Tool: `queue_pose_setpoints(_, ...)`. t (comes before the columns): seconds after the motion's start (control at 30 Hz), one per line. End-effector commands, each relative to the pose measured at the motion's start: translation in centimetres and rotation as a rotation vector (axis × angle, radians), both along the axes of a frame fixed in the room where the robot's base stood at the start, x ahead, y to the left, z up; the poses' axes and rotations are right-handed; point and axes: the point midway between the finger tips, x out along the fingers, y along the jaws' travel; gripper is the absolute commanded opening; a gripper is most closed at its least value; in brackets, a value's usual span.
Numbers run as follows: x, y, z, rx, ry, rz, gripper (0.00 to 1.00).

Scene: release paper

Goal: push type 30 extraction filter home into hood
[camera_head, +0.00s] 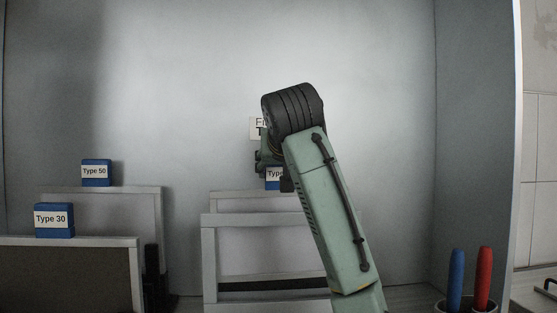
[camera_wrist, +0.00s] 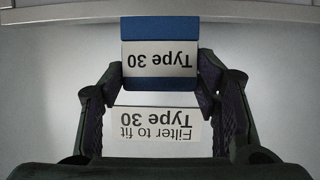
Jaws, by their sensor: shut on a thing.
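My gripper (camera_wrist: 158,86) is shut on the blue tab labelled Type 30 (camera_wrist: 160,62); its label reads upside down in the wrist view. In the head view my gripper (camera_head: 268,163) is at mid-picture, mostly hidden by my arm. The held blue tab (camera_head: 274,179) shows beneath it, above a grey-framed panel (camera_head: 235,194). A sign (camera_wrist: 155,126) reading "Filter to fit Type 30" is on the pale wall; its edge (camera_head: 256,125) shows in the head view. How far the filter sits in the hood cannot be told.
Another blue Type 30 tab (camera_head: 54,220) tops a brown panel at front left. A blue Type 50 tab (camera_head: 96,172) stands behind it. A grey frame (camera_head: 250,219) is in front of the held filter. Blue (camera_head: 456,278) and red (camera_head: 483,278) handles stand at right.

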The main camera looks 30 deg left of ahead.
Motion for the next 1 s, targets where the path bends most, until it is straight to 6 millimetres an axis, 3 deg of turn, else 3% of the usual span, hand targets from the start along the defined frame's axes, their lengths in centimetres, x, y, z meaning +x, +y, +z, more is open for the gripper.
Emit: queue_pose_setpoints(1.0, 0.2, 0.0, 4.5, 0.004, -0.001, -0.002, 0.00)
